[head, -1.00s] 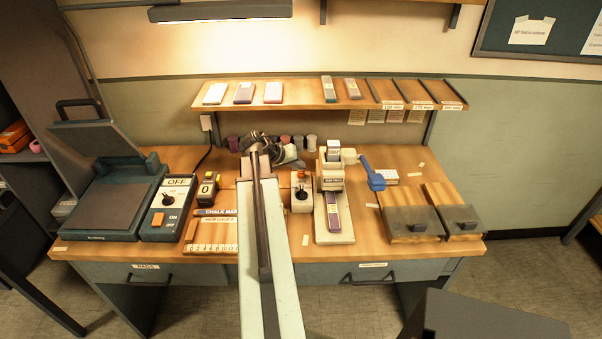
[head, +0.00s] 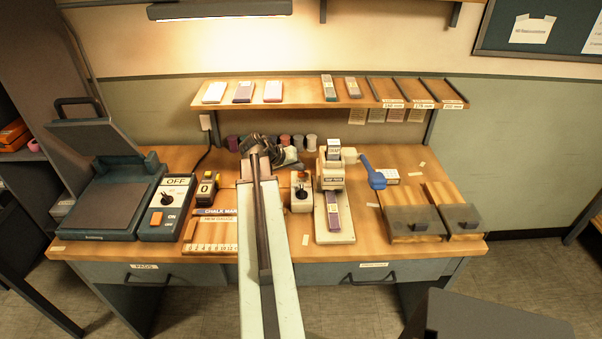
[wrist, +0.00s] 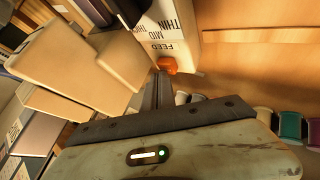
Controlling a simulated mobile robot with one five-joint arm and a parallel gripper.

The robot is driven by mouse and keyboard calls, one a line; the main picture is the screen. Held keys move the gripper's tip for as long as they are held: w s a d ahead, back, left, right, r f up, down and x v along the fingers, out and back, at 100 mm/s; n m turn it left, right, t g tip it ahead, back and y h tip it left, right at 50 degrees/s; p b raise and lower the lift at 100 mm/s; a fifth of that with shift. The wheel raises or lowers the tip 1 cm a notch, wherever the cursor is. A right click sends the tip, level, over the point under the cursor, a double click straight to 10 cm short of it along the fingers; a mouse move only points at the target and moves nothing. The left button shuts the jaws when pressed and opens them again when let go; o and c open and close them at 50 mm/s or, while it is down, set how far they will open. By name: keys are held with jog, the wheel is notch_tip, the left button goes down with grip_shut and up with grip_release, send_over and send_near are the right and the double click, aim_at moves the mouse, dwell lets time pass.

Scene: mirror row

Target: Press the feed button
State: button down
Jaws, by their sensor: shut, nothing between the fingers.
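The feed button is the orange button (wrist: 167,65) beside the word FEED on a white box (wrist: 172,25) in the wrist view. In the head view the white box (head: 301,197) stands mid-bench, with a dark knob on its face. My gripper (wrist: 162,80) is shut and empty. Its fingertips are just below the orange button in the wrist view, very close to it; I cannot tell whether they touch. In the head view my gripper (head: 268,150) is at the rear of the bench, behind and left of the box, and its fingertips are hard to make out.
A stamping press (head: 333,180) with a blue handle stands just right of the box. Thread spools (head: 298,142) line the bench back. A shelf (head: 300,97) hangs above. A counter (head: 207,188) and an OFF/ON switch box (head: 167,208) stand to the left.

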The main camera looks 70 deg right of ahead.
aim_at(298, 173)
jog(key=shift+f, duration=0.3)
dwell(0.5)
jog(key=shift+r+p, duration=0.65)
jog(key=shift+r, duration=0.25)
notch_tip(298, 173, up, 5)
jog(key=p, duration=0.5)
jog(key=shift+r, duration=0.1)
jog(key=shift+w, duration=0.1)
